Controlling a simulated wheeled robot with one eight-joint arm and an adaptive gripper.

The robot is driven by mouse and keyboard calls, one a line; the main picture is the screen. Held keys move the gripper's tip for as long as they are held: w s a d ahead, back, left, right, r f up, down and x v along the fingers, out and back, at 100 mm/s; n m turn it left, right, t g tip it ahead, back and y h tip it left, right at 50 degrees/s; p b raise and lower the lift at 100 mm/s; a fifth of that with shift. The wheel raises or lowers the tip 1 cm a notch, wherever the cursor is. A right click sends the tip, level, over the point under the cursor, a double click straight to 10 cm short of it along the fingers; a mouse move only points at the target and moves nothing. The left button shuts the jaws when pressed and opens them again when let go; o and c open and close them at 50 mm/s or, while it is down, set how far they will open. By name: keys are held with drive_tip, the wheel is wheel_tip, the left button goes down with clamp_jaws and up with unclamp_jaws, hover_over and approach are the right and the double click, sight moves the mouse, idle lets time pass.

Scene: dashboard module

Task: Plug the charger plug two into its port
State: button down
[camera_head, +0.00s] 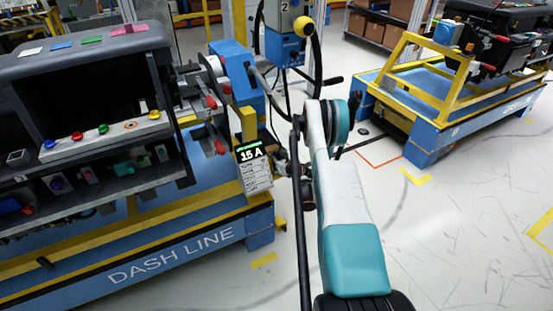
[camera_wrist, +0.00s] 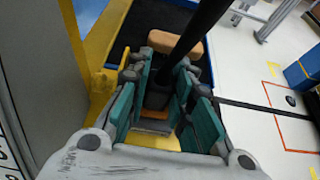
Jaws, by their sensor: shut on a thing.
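In the wrist view, my gripper (camera_wrist: 168,85) has teal-padded fingers closed around a dark plug-like body (camera_wrist: 156,96), taken as charger plug two. A thick black cable or rod (camera_wrist: 200,30) slants up from it. An orange-tan block (camera_wrist: 176,43) lies just beyond the fingertips, and more orange shows between the fingers. In the head view, my white and teal arm reaches toward the right end of the dash stand, and the gripper is mostly hidden there beside the 15 A sign (camera_head: 254,168). The port cannot be made out, and the plug's front end is hidden.
The dashboard (camera_head: 95,50) on its blue DASH LINE stand (camera_head: 150,262) fills the left. A yellow post (camera_wrist: 95,75) and grey panel (camera_wrist: 40,70) stand close left of my gripper. A blue charging post (camera_head: 285,47) stands behind; a second stand (camera_head: 440,108) is right. Floor right is clear.

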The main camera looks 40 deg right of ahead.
sight(277, 157)
drive_tip(key=shift+f, duration=0.2)
drive_tip(key=c, duration=1.3)
unclamp_jaws()
drive_tip(key=shift+d+f, duration=0.1)
drive_tip(key=shift+c, duration=0.2)
drive_tip(key=shift+a, duration=0.25)
drive_tip(key=shift+w, duration=0.1)
wheel_tip(277, 157, up, 9)
drive_tip(key=shift+d+r, duration=0.25)
drive_tip(key=shift+r, duration=0.3)
drive_tip(key=shift+d, duration=0.1)
